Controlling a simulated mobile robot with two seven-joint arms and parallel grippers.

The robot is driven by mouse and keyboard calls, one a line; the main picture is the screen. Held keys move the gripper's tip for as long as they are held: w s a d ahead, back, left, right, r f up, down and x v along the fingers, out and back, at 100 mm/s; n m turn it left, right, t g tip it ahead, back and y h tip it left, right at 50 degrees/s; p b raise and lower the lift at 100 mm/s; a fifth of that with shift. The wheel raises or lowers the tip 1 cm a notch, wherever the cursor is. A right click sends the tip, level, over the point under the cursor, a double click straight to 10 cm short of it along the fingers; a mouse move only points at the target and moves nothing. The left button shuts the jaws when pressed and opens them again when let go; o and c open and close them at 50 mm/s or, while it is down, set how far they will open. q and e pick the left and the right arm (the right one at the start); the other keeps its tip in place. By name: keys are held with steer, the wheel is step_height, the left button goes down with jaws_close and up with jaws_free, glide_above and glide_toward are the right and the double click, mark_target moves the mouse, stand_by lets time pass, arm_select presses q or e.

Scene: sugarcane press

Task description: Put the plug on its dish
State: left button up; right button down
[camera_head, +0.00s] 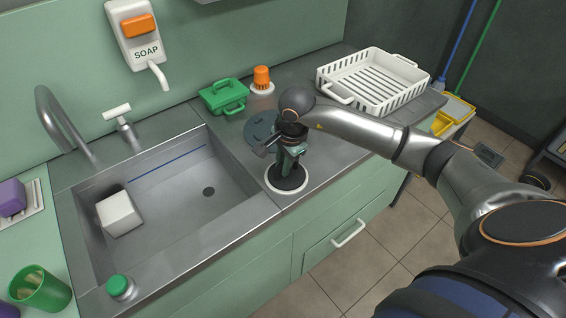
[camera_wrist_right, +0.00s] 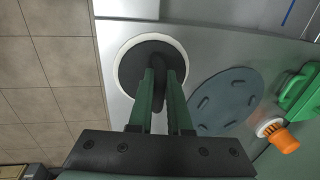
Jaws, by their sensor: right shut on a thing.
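The plug (camera_head: 287,182) is a black disc with an upright handle, low over the round white-rimmed dish (camera_head: 287,194) on the counter right of the sink. In the right wrist view the plug (camera_wrist_right: 130,66) lies inside the dish's white rim (camera_wrist_right: 150,36). I cannot tell whether plug and dish touch. My right gripper (camera_head: 289,165) reaches down from above, its green fingers (camera_wrist_right: 160,78) shut on the plug's handle. The fingers hide part of the plug. My left gripper is not in view.
A grey-blue round mat (camera_head: 258,130) lies just behind the dish. The sink (camera_head: 180,200) at left holds a white block (camera_head: 119,214).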

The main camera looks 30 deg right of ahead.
mark_target(289, 182)
steer(key=c, duration=1.3)
jaws_free()
steer(key=shift+f, duration=0.15)
steer(key=o, duration=0.4)
steer(key=shift+o, duration=0.2)
step_height(289, 182, up, 12)
steer(key=s, duration=0.2)
steer(key=shift+s, duration=0.15)
